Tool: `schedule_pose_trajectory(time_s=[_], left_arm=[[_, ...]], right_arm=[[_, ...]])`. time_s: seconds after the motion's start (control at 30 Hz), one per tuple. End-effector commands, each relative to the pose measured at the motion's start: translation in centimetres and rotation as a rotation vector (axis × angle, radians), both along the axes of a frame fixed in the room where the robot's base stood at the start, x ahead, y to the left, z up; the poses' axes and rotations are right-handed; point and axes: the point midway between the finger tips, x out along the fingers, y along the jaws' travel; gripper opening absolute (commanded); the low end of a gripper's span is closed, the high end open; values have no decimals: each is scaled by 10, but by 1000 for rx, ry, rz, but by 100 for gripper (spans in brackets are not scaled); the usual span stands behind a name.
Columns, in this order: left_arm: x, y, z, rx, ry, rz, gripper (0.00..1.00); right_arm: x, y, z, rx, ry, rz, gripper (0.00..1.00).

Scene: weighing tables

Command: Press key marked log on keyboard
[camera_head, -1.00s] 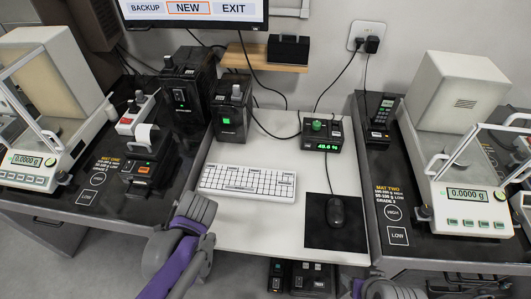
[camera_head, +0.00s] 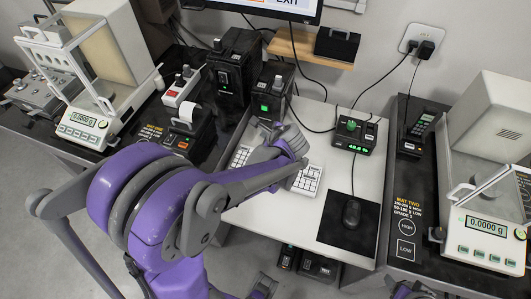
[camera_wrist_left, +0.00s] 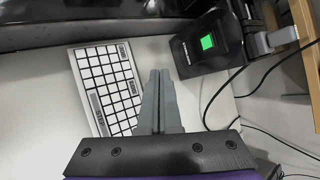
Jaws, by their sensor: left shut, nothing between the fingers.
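The white keyboard (camera_head: 307,180) lies on the white middle table, partly hidden by my left arm in the head view. In the left wrist view the keyboard (camera_wrist_left: 105,75) shows rows of pale keys and a few labelled grey ones; I cannot read which is marked log. My right gripper is not clearly in view.
A black box with a green light (camera_head: 271,95) stands behind the keyboard, close to my left gripper. A mouse (camera_head: 352,212) lies on a black mat to the right. Balances stand on both side tables.

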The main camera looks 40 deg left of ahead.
Motion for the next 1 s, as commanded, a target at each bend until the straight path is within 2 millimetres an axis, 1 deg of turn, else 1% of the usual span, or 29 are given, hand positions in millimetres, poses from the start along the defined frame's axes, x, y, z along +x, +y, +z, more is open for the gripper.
schedule_pose_trajectory(time_s=[0.13,0.27,0.47,0.7,0.8,0.9,1.0], left_arm=[[0,0,-3,-1,-1,0,0],[0,0,-11,-1,1,0,0],[0,0,-34,-1,1,0,0],[0,0,-70,-1,0,-1,0],[0,0,-81,-1,0,-1,0],[0,0,-87,-1,-1,0,0],[0,0,-89,-1,-1,0,0]], right_arm=[[-1,0,-2,0,1,0,69],[-2,0,-9,0,4,0,69],[-6,0,-27,0,11,0,69],[-10,0,-55,0,21,0,69],[-11,0,-65,0,24,0,69],[-11,0,-70,0,26,0,69],[-12,0,-71,0,26,0,69]])
